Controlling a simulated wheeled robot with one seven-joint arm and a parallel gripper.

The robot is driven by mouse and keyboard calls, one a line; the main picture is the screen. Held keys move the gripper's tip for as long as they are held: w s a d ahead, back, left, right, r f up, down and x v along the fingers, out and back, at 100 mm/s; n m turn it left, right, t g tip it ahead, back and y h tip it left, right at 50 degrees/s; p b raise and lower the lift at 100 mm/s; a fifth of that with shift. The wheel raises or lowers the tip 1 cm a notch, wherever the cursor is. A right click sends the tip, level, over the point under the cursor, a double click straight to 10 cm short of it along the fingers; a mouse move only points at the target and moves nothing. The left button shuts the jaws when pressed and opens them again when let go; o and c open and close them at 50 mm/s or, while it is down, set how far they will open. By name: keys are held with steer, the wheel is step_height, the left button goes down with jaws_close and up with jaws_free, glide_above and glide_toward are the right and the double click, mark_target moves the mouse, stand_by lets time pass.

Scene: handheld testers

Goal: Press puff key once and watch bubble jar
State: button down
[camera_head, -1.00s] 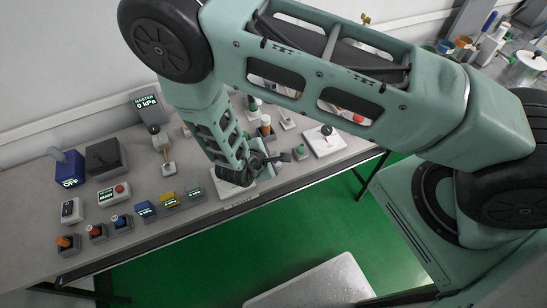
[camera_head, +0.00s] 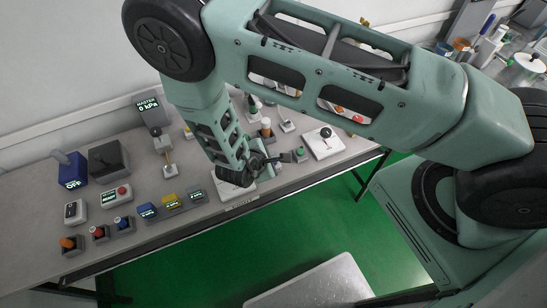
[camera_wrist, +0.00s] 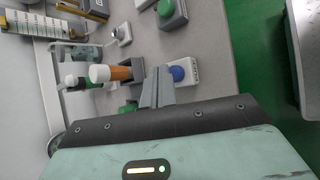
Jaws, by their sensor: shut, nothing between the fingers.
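My gripper (camera_wrist: 157,88) is shut and empty, its fingertips just beside a blue round button (camera_wrist: 177,73) on a small white labelled box. The label is too small to read, so I cannot tell if this is the puff key. I cannot tell if the fingers touch it. In the head view my gripper (camera_head: 283,159) is low over the table's front edge, and my arm hides the blue button. A clear glass vessel (camera_wrist: 84,52), possibly the bubble jar, lies beyond the fingers in the wrist view. I cannot make out bubbles.
An orange-and-white bottle (camera_wrist: 112,73) stands near the fingers. A green button (camera_wrist: 166,9) sits farther up the wrist view. The table (camera_head: 150,215) also carries a master display (camera_head: 148,105), a blue box (camera_head: 71,170) and several small switches. Green floor (camera_head: 210,265) lies in front.

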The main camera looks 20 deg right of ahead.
steer(key=shift+r, duration=0.2)
step_height(320, 180, up, 5)
steer(key=p, duration=0.4)
steer(key=shift+f+p, duration=0.1)
steer(key=shift+p, duration=0.3)
stand_by(0.7)
